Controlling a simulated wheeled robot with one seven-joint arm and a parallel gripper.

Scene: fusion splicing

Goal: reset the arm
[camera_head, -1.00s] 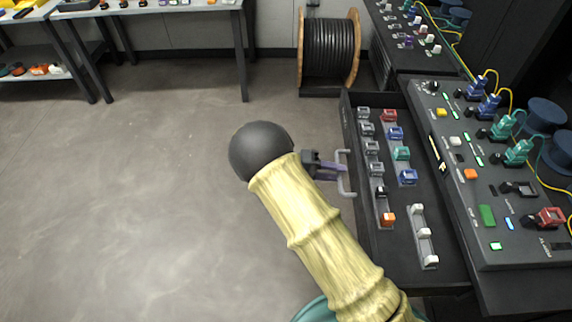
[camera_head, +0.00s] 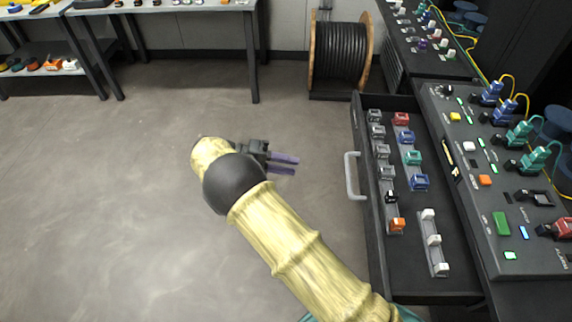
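My arm, with pale yellow links and a dark ball-shaped joint, reaches up from the bottom of the view. My gripper (camera_head: 296,164) is left of the open drawer, above the bare floor. Its two purple fingers point right and stand apart with a gap between them. Nothing shows between the fingers. The grey drawer handle (camera_head: 353,176) is to the right of the fingertips, and a clear space separates them.
The dark drawer (camera_head: 408,262) stands open with rows of small coloured connectors and a strip of white pieces. The console (camera_head: 480,215) with buttons and cables is at right. A cable spool (camera_head: 340,52) and workbenches (camera_head: 170,8) are behind. The floor (camera_head: 110,220) at left is clear.

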